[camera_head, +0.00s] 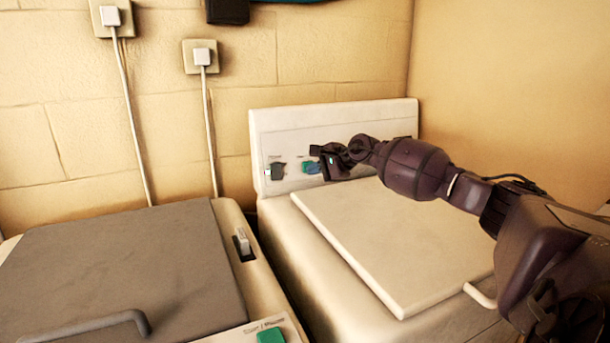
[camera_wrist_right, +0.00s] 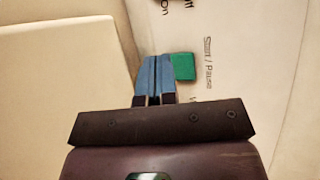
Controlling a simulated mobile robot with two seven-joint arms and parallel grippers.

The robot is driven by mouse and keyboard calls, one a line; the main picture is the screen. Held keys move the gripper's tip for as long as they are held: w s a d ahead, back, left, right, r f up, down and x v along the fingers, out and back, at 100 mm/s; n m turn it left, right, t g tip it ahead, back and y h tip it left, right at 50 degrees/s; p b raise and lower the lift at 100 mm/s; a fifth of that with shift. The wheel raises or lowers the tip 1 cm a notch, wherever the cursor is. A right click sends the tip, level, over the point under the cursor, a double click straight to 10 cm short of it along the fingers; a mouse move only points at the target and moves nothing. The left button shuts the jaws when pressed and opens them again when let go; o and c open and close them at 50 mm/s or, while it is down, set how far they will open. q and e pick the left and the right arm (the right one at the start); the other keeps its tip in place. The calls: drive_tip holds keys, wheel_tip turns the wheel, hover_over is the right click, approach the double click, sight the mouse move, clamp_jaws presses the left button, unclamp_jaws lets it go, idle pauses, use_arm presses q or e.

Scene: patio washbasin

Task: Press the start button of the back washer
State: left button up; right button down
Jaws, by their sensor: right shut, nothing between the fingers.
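The back washer (camera_head: 338,121) is the white machine on the right, with an upright control panel at its rear. Its green start button (camera_head: 310,167) is on that panel, partly hidden by my right gripper (camera_head: 322,160). In the right wrist view, the green button (camera_wrist_right: 184,66) is beside the "Start / Pause" print. My right gripper's blue fingers (camera_wrist_right: 155,60) are shut, empty, and just left of the button there, close to its edge. I cannot tell whether they touch it or the panel. My left gripper is not in view.
A dark knob (camera_head: 277,171) is left of the button. The washer's pale lid (camera_head: 385,240) is shut below my right arm. A second washer with a grey lid (camera_head: 125,265) and its own green button (camera_head: 271,337) stands at left. Wall plugs (camera_head: 202,56) have hanging cords.

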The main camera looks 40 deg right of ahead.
drive_tip(key=shift+w+d+f, duration=0.1)
drive_tip(key=shift+w+f, duration=0.1)
drive_tip(key=shift+w, duration=0.15)
drive_tip(key=shift+r+b, duration=0.1)
drive_tip(key=shift+b, duration=0.2)
idle(0.5)
idle(0.9)
idle(0.4)
drive_tip(key=shift+w+d+b, duration=0.15)
drive_tip(key=shift+w+b, duration=0.2)
drive_tip(key=shift+b, duration=0.1)
drive_tip(key=shift+w, duration=0.1)
